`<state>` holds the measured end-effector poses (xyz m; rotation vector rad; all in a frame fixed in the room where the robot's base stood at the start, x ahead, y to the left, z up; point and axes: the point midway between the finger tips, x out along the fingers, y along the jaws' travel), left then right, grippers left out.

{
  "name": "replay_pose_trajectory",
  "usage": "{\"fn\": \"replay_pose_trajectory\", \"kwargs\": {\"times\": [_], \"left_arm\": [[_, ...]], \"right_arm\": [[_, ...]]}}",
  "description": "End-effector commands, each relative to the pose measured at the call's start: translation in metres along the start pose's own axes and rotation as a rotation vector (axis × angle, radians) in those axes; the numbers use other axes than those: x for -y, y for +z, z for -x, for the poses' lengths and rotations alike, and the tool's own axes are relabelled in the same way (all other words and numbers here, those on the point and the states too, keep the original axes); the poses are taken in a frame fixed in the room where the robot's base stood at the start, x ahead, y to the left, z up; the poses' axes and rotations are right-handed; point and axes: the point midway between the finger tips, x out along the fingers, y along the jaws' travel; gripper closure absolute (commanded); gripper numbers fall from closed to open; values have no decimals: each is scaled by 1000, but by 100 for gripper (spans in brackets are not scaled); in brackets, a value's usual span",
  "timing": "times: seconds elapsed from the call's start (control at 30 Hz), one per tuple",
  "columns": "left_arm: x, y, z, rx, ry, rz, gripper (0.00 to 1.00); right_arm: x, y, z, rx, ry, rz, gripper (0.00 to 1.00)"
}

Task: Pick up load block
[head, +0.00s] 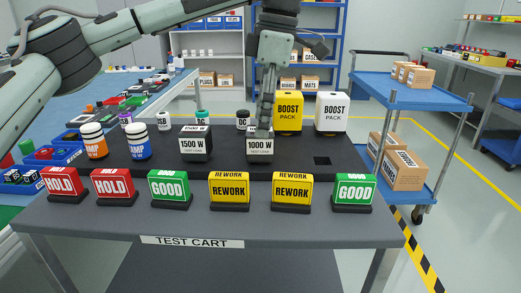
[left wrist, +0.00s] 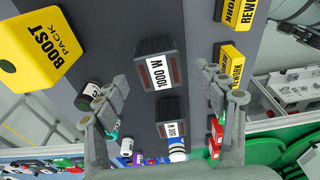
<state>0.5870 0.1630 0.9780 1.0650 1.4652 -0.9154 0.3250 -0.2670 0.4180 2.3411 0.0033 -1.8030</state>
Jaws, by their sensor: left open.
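Two dark load blocks with white labels stand on the black tray of the test cart. In the left wrist view the 1000 W block (left wrist: 152,46) lies between and just beyond the fingers of my left gripper (left wrist: 163,92), and the other block (left wrist: 170,105) shows nearer the palm. My left gripper is open and empty, pointing down above the 1000 W block. My right gripper is not in view.
A yellow boost pack (head: 289,112) and a white boost pack (head: 331,113) stand behind to the right. Two orange-and-white and blue-and-white bottles (head: 137,143) stand left. HOLD, GOOD and REWORK signs (head: 229,190) line the front.

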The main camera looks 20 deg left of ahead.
Motion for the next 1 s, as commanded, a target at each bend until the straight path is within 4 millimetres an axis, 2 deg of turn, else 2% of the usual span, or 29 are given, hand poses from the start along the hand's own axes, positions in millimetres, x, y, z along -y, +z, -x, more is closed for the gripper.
{"fn": "replay_pose_trajectory", "kwargs": {"times": [0.1, 0.2, 0.47, 0.57, 1.0], "left_arm": [[1, -2, -19, -1, -2, 1, 29], [1, -1, -28, -1, -1, 1, 29], [1, -1, -31, 0, 0, 1, 29], [1, -1, -31, 0, 0, 1, 39], [1, -1, -31, 0, 0, 1, 94]], "right_arm": [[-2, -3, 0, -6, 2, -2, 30], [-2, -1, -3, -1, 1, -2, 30], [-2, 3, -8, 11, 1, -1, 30], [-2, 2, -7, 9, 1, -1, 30], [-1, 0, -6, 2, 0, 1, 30]]}}
